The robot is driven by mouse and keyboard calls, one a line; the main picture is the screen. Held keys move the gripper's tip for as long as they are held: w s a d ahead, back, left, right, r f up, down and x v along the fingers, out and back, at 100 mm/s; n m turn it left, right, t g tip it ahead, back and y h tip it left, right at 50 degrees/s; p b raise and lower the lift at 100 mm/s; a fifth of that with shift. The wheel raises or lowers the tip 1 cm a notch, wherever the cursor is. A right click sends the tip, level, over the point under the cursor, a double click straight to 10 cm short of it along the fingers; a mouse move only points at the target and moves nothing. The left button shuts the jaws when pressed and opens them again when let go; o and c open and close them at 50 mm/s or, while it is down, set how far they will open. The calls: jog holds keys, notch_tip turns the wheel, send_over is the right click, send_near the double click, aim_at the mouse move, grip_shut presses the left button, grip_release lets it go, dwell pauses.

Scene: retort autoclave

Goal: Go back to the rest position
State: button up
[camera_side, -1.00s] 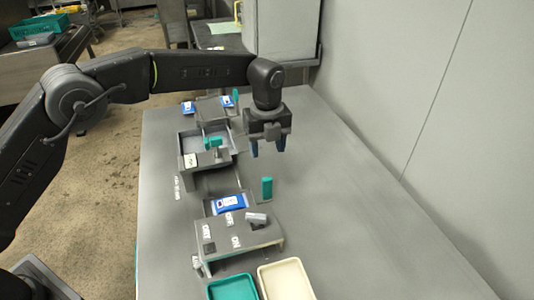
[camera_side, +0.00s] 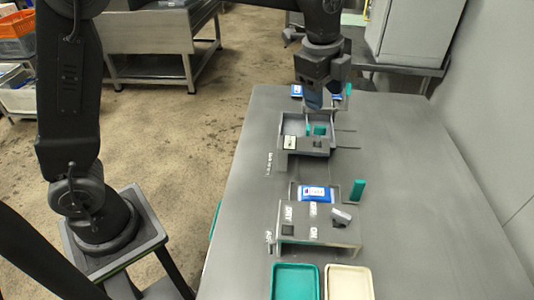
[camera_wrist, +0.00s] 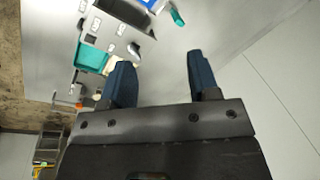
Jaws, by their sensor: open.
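My gripper (camera_side: 313,100) is open and empty. In the side view it is at the top, in front of the far end of the table, with its blue fingers pointing down. In the wrist view both blue fingers (camera_wrist: 160,78) are spread apart with nothing between them. The grey drawer-like box (camera_side: 285,127), with a green piece (camera_side: 319,129) in it, shows just below the gripper in the side view. The gripper hides part of the rear unit, where a blue-and-white pouch (camera_side: 297,91) shows.
A grey front unit (camera_side: 300,235) carries a blue-and-white pouch (camera_side: 316,193) and a grey lever (camera_side: 341,216). A green block (camera_side: 357,190) stands beside it. A teal tray (camera_side: 295,284) and a cream tray (camera_side: 348,284) are nearest. The table's right side (camera_side: 430,220) is clear.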

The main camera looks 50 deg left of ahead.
jog(key=s+a+r+n+t, duration=0.1)
jog(key=s+a+r+n, duration=0.1)
jog(key=s+a+n, duration=0.3)
jog(key=s+a+r+n+t, duration=0.1)
jog(key=s+r+n, duration=0.15)
jog(key=s, duration=0.45)
jog(key=s+a+f+n, duration=0.2)
jog(key=s+n, duration=0.3)
jog(key=s, duration=0.1)
jog(key=s+a+f+n+t, duration=0.1)
jog(key=s+a+f+n, duration=0.1)
jog(key=s+n, duration=0.3)
jog(key=shift+s+f+t, duration=0.3)
jog(key=shift+s+f, duration=0.35)
jog(key=shift+s, duration=0.05)
